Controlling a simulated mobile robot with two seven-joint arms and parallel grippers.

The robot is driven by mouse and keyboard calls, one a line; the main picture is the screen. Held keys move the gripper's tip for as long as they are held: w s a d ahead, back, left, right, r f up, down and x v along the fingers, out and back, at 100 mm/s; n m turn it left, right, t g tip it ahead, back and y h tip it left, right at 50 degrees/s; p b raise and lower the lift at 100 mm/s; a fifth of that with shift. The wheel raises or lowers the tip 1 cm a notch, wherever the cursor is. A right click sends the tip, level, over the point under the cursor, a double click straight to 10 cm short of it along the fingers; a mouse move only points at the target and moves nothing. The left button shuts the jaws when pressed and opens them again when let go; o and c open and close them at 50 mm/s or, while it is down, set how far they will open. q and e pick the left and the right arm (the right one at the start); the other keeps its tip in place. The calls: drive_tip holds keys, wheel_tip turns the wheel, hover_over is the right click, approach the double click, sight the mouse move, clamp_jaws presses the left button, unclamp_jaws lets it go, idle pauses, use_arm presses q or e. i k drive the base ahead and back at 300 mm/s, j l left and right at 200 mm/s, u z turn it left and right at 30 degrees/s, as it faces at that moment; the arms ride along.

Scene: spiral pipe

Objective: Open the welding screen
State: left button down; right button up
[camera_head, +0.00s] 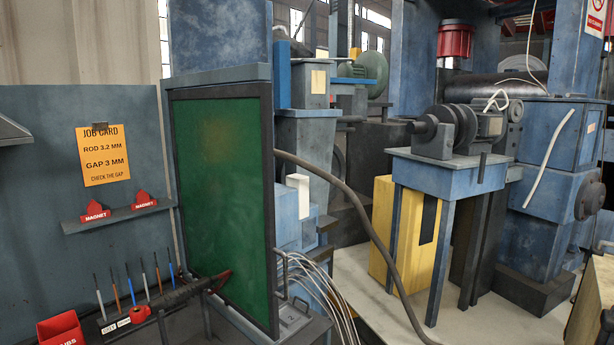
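The welding screen (222,190) is a green translucent-looking panel in a dark upright frame, left of centre in the head view. It stands edge-on to the left back wall, angled toward me, with a blue-grey bar across its top. A dark tool with reddish parts (170,300), possibly an electrode holder, lies across in front of its lower left corner. A small grey handle-like bracket (285,272) shows just right of the screen's lower right edge. I cannot tell whether it belongs to the screen. Neither of my grippers can be made out.
A back panel (40,150) holds an orange job card (103,154) and a shelf (115,214) with two red magnets. Several thin rods stand below, near a red box (60,330). A thick hose (350,200) and cables (325,285) run right of the screen. Machines fill the right.

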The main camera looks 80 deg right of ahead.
sight(221, 136)
drive_tip(key=z, duration=2.7)
